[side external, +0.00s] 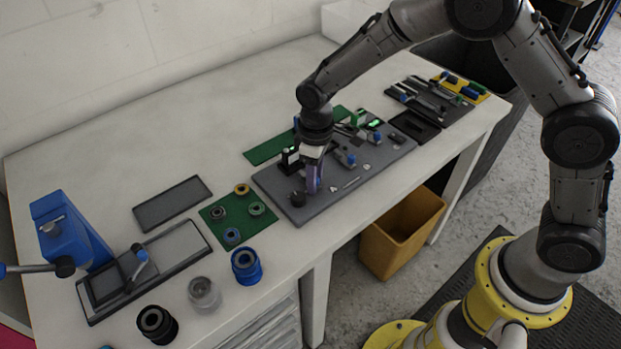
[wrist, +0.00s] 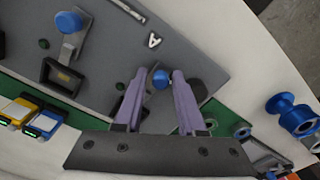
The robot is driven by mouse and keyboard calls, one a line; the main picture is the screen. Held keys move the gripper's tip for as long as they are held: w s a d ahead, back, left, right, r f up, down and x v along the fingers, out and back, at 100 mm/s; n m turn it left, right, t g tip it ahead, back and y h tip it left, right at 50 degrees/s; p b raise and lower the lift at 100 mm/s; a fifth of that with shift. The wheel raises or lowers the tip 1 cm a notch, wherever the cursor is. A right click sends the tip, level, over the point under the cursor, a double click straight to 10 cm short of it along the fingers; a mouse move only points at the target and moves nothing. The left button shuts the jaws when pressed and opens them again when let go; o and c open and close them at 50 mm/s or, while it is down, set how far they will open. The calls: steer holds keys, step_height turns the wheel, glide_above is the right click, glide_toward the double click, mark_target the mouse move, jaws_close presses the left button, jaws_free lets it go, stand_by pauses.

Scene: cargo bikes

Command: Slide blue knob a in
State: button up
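A small blue knob (wrist: 160,79) on the grey board (wrist: 110,50) lies between my fingertips in the wrist view, near a white letter A. I take it as knob a. My gripper (wrist: 161,77) has two purple fingers, one either side of the knob, with a narrow gap on each side. I cannot tell how deep the fingers reach around it. In the side view my gripper (side external: 313,188) points down at the front left of the board (side external: 275,183), and the knob is hidden there. A second blue knob (wrist: 68,22) stands further up-left in the wrist view.
A black round piece (side external: 297,198) sits close to my fingers on the board. A black upright frame (side external: 289,158) stands behind them. A green mat with rings (side external: 213,216) and a blue spool (side external: 246,265) lie to the left. The table's front edge is close.

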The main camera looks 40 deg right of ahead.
steer(key=shift+s+f, duration=0.2)
steer(key=shift+f, duration=0.1)
jaws_close()
steer(key=shift+w+d+f, duration=0.1)
steer(key=shift+w, duration=0.75)
steer(key=shift+o, duration=1.9)
jaws_free()
steer(key=shift+w+r, duration=0.2)
steer(key=shift+r, duration=1.95)
steer(key=shift+s+r, duration=0.1)
steer(key=shift+r, duration=0.35)
